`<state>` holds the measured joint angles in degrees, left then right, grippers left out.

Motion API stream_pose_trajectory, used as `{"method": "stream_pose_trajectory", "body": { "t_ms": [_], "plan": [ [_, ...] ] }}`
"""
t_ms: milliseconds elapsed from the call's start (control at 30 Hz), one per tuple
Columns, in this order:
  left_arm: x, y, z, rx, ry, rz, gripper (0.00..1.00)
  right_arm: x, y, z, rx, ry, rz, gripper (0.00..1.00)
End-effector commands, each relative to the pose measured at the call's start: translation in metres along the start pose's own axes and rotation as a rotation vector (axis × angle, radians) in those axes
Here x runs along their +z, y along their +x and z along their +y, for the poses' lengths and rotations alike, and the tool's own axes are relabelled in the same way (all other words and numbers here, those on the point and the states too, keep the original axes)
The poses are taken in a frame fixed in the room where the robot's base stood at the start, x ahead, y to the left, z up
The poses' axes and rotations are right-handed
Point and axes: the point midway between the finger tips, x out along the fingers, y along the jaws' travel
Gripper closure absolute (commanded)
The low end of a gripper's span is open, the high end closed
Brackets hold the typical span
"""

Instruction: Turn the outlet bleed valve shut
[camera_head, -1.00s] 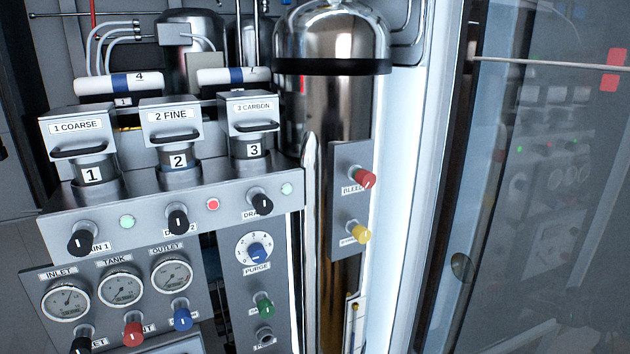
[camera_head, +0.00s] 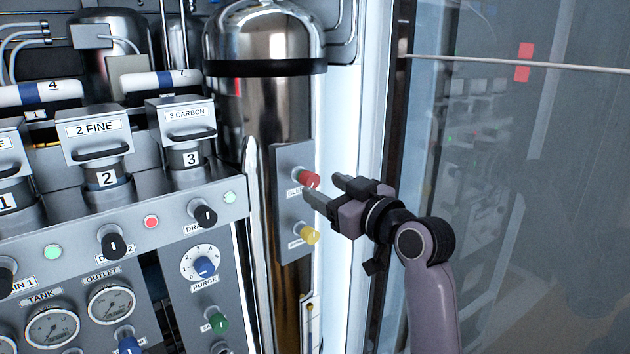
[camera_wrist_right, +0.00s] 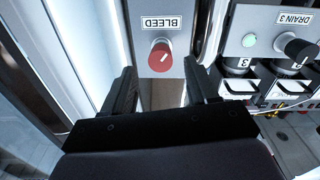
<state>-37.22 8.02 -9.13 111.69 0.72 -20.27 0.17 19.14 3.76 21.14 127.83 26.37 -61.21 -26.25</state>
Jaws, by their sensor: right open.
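The red BLEED knob (camera_head: 310,180) sits on a narrow grey plate (camera_head: 292,232) in front of the steel tank. The outlet gauge (camera_head: 110,304) shows at the lower left. My right gripper (camera_head: 323,189) is open and empty, close to the red knob, coming in from the right. In the right wrist view the red knob (camera_wrist_right: 160,56) stands beyond and between the two open fingers (camera_wrist_right: 163,80), apart from them, with its white mark visible. My left gripper is not in view.
A yellow knob (camera_head: 309,235) is just below the red one on the same plate. The steel tank (camera_head: 268,110) stands behind. A glass door (camera_head: 510,200) is at the right. The panel with the PURGE dial (camera_head: 203,266) and drain knobs (camera_head: 203,212) is left.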

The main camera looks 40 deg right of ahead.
Motion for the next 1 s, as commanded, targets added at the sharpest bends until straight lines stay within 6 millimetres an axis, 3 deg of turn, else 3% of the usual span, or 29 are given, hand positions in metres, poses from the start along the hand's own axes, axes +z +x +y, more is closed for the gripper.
{"method": "stream_pose_trajectory", "body": {
  "t_ms": [300, 667, 700, 867, 1000],
  "plan": [
    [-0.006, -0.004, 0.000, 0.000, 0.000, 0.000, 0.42, 0.000, 0.035, 0.000, -0.001, 0.001, -0.001, 0.42],
    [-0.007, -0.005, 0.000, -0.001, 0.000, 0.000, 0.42, 0.000, 0.041, -0.001, 0.000, 0.000, 0.000, 0.42],
    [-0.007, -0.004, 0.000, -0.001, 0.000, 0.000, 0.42, 0.000, 0.041, -0.001, 0.000, 0.000, 0.000, 0.45],
    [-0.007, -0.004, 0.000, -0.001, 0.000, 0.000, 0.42, 0.001, 0.040, -0.001, -0.001, 0.000, 0.000, 0.97],
    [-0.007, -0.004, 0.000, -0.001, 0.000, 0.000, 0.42, 0.001, 0.040, -0.001, -0.001, 0.001, -0.001, 0.98]
  ]
}}
